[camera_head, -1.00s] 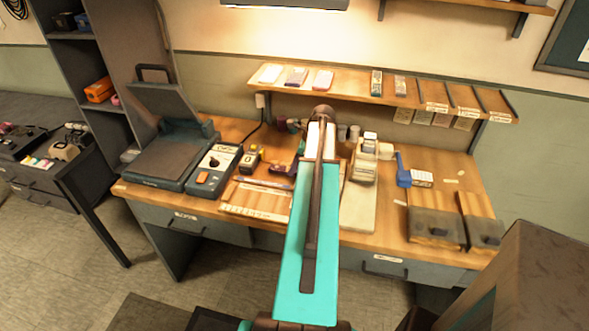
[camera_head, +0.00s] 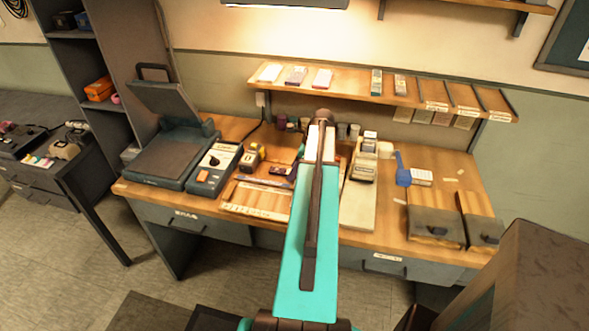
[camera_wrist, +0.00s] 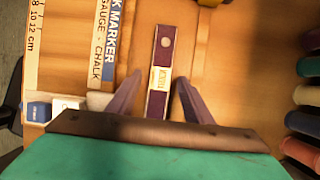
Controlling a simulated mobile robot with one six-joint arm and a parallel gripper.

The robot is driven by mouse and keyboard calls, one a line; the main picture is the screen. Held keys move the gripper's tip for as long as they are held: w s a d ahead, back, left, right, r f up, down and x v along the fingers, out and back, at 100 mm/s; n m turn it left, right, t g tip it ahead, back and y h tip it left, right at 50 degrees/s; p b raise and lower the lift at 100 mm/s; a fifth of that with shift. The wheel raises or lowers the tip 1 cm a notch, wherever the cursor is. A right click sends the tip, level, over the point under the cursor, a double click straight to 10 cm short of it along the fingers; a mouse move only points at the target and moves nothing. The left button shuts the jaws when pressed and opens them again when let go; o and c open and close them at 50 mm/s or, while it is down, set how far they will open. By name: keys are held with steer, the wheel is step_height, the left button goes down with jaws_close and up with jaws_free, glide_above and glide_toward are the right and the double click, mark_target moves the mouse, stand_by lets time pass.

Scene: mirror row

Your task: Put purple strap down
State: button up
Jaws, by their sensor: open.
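The purple strap (camera_wrist: 157,105) is a narrow dark purple band with a pale label and a round light spot near its far end. In the wrist view it lies straight on the wooden surface, between the fingers of my gripper (camera_wrist: 155,98). The fingers are open, with a gap on each side of the strap. The near end of the strap is hidden by my gripper body.
A ruler (camera_wrist: 35,50) and a marker-and-chalk gauge label (camera_wrist: 111,45) lie left of the strap in the wrist view. Several coloured spools (camera_wrist: 308,95) line the right edge. In the head view a yellow tape measure (camera_head: 250,160) stands left, and a shelf (camera_head: 350,88) runs behind.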

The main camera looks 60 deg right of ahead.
steer(key=shift+r, duration=0.1)
steer(key=b+v, duration=0.2)
steer(key=v, duration=1)
steer(key=shift+b, duration=0.35)
steer(key=shift+r, duration=0.1)
stand_by(0.6)
